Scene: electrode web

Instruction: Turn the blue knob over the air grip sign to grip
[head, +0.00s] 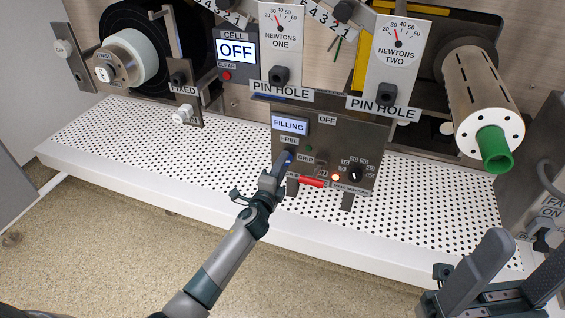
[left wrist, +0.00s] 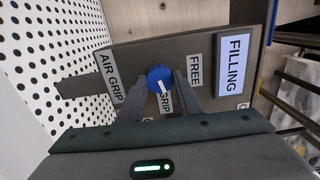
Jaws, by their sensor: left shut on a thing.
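The blue knob (head: 289,156) is on the dark control panel (head: 337,140), below the FREE label (head: 289,140) and beside the GRIP label (head: 306,160). My left gripper (head: 282,165) is shut on the knob and partly hides it in the head view. In the left wrist view, its fingers (left wrist: 161,88) stand on either side of the knob (left wrist: 158,74). The knob's white mark points down, toward a GRIP label (left wrist: 165,102). The AIR GRIP sign (left wrist: 110,70) is left of the knob there. My right gripper (head: 515,275) is open and empty at the lower right.
The panel's display (head: 290,125) reads FILLING. The white perforated table (head: 120,140) is mostly clear. A roller with a green core (head: 495,150) stands at right.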

